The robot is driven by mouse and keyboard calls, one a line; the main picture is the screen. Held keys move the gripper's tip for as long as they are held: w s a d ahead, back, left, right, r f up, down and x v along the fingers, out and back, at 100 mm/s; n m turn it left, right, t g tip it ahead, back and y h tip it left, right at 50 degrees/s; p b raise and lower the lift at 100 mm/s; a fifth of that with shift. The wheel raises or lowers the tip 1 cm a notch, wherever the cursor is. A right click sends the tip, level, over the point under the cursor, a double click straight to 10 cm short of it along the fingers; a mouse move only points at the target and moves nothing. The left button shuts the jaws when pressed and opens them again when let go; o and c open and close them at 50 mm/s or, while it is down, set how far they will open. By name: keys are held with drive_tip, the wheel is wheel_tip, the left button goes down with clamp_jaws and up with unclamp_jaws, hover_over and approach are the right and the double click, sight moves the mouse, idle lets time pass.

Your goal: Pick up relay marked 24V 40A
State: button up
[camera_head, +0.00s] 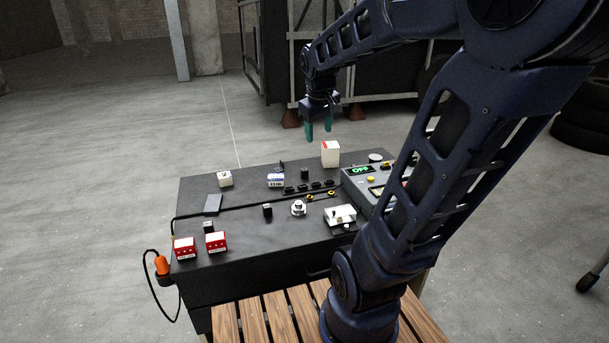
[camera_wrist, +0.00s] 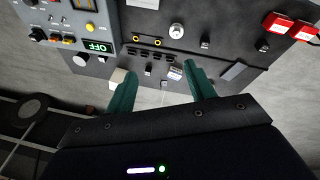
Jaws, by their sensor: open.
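The marking 24V 40A cannot be read in either view, so I cannot tell which part is that relay. Small black blocks that look like relays stand on the dark bench: one at the back (camera_head: 304,173), one in the middle (camera_head: 267,210) and one near the left front (camera_head: 208,227). My gripper (camera_head: 318,132) has teal fingers, is open and empty, and hangs above the far edge of the bench. In the wrist view, my open gripper (camera_wrist: 158,72) shows a blue-and-white box (camera_wrist: 175,73) and black parts beyond and between its fingers.
A tall white-and-red box (camera_head: 330,155) stands below my gripper. A grey device reading OFF (camera_head: 361,170) is at the right. Two red boxes (camera_head: 216,242) are at the front left. A row of black sockets (camera_head: 316,186) and a cable cross the bench (camera_head: 245,245).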

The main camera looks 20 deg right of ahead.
drive_tip(key=w+d+f+n+g+h, duration=0.1)
drive_tip(key=w+f+n, duration=0.2)
drive_tip(key=w, duration=0.8)
drive_tip(key=n+g+h, duration=0.2)
drive_tip(key=n, duration=0.8)
hover_over(304, 169)
drive_tip(key=a, duration=0.4)
wheel_tip(304, 169, down, 23)
drive_tip(key=x, duration=1)
drive_tip(key=shift+s+d, duration=0.15)
drive_tip(key=shift+d, duration=0.15)
drive_tip(key=c, duration=1.1)
